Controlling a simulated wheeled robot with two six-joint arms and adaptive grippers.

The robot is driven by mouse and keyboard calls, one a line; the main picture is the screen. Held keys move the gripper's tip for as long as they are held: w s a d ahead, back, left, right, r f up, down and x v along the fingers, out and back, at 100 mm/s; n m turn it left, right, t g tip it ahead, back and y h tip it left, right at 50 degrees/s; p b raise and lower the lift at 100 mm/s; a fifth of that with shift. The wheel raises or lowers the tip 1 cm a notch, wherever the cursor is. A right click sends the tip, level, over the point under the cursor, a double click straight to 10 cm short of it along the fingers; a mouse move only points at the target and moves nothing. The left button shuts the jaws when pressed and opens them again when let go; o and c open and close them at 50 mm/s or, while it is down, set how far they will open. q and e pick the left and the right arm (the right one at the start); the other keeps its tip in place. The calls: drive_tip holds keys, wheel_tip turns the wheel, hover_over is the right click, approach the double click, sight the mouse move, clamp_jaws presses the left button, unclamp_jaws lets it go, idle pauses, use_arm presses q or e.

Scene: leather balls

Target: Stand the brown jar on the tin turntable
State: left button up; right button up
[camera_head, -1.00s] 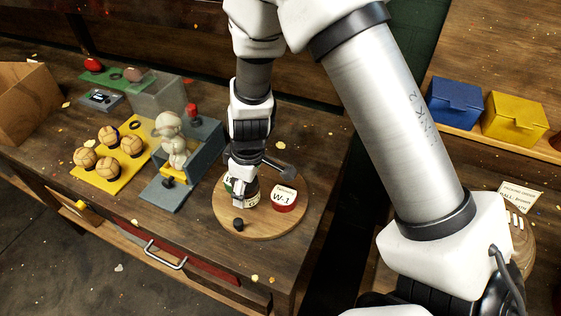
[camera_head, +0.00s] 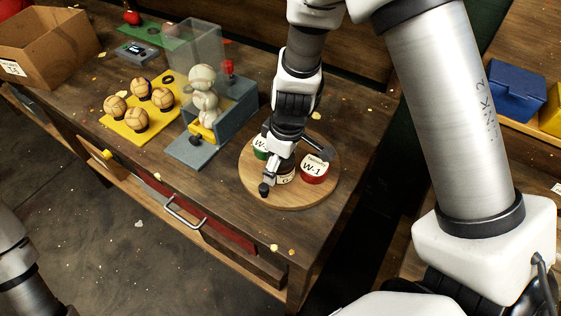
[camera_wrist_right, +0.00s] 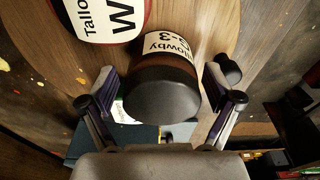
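The brown jar (camera_head: 286,178) stands on the round wooden turntable (camera_head: 304,200), mostly hidden by my right gripper in the head view. In the right wrist view the jar (camera_wrist_right: 167,72) has a dark lid and a white label ending in "G-3". My right gripper (camera_head: 287,162) is over it. In the wrist view its two fingers (camera_wrist_right: 160,82) straddle the jar, with gaps beside the lid, and look open. A red tin marked W-1 (camera_head: 315,169) and a green tin (camera_head: 261,148) stand beside the jar on the turntable. My left gripper is out of view.
A dark knob (camera_head: 264,189) sits at the turntable's near edge. To the left are a grey stand with a pale figure (camera_head: 203,95), a yellow board with several leather balls (camera_head: 130,130) and a cardboard box (camera_head: 45,45). A blue box (camera_head: 500,85) is at the right.

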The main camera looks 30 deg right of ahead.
drive_tip(key=shift+s, duration=0.1)
drive_tip(key=shift+r, duration=0.2)
wheel_tip(320, 180, up, 4)
drive_tip(key=shift+d+r+p, duration=0.1)
drive_tip(key=shift+p, duration=0.95)
drive_tip(key=r, duration=0.4)
drive_tip(key=s+r, duration=0.1)
drive_tip(key=r, duration=0.2)
drive_tip(key=shift+s+d+r, duration=0.1)
drive_tip(key=shift+d, duration=0.15)
drive_tip(key=shift+r, duration=0.35)
